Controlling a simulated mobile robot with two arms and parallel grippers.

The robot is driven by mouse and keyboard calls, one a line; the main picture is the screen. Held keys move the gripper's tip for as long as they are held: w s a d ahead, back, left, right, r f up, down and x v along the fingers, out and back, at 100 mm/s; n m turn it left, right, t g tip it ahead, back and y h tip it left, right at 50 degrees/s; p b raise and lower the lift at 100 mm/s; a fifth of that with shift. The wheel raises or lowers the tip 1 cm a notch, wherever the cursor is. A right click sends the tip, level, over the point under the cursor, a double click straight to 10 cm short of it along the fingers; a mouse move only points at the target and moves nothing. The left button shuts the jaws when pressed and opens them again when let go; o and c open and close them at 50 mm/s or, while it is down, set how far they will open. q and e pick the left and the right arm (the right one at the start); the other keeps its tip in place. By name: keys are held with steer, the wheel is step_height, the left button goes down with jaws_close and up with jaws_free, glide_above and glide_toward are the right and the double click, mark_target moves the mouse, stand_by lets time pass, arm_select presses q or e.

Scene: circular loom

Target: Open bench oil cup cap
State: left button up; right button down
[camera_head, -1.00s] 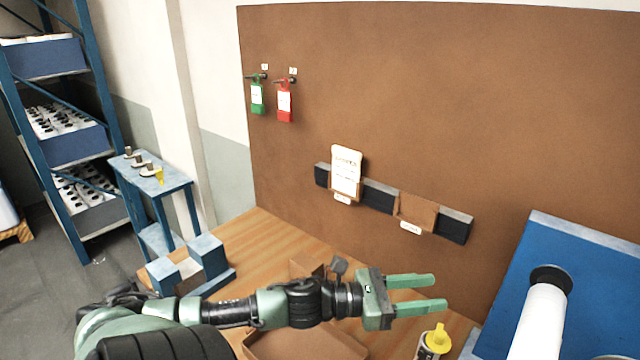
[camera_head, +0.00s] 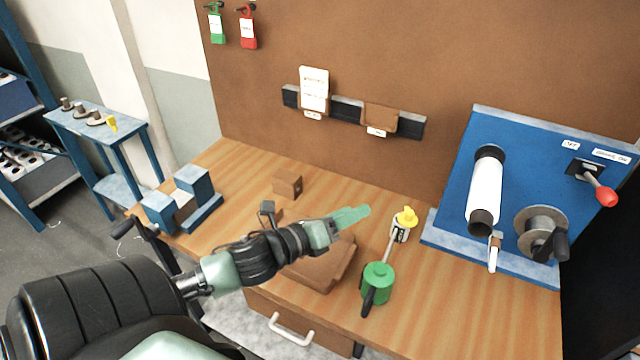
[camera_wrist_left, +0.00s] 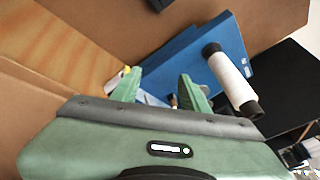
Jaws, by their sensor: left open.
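A small white cup (camera_head: 400,234) with a yellow cap (camera_head: 407,215) stands on the bench, left of the blue machine; the cap looks seated on it. A green oil can (camera_head: 378,283) with a black handle stands in front, its long spout pointing toward the cup. My left gripper (camera_head: 366,211) is open and empty, left of the cup and apart from it, fingers pointing right. In the left wrist view, the gripper (camera_wrist_left: 160,92) shows its two green fingers spread, with a yellow and white item (camera_wrist_left: 118,77) beside the left finger. My right gripper is not in view.
The blue machine (camera_head: 455,165) with a white roller (camera_head: 485,190) and crank stands at right. A brown tray (camera_head: 325,268) lies under my left arm, and a small brown block (camera_head: 288,183) behind it. A blue-grey stand (camera_head: 196,205) is at left.

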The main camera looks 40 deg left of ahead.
arm_select(q)
steer(key=s+f+n+g+y, duration=0.2)
steer(key=s+f+n+g, duration=0.1)
steer(key=n, duration=0.5)
steer(key=s+d+f+n+g+y, duration=0.1)
steer(key=s+f+n+g+y, duration=0.1)
steer(key=f+n, duration=0.6)
steer(key=s+g, duration=0.1)
steer(key=s, duration=0.1)
steer(key=shift+s+d+n, duration=0.3)
steer(key=shift+s, duration=0.1)
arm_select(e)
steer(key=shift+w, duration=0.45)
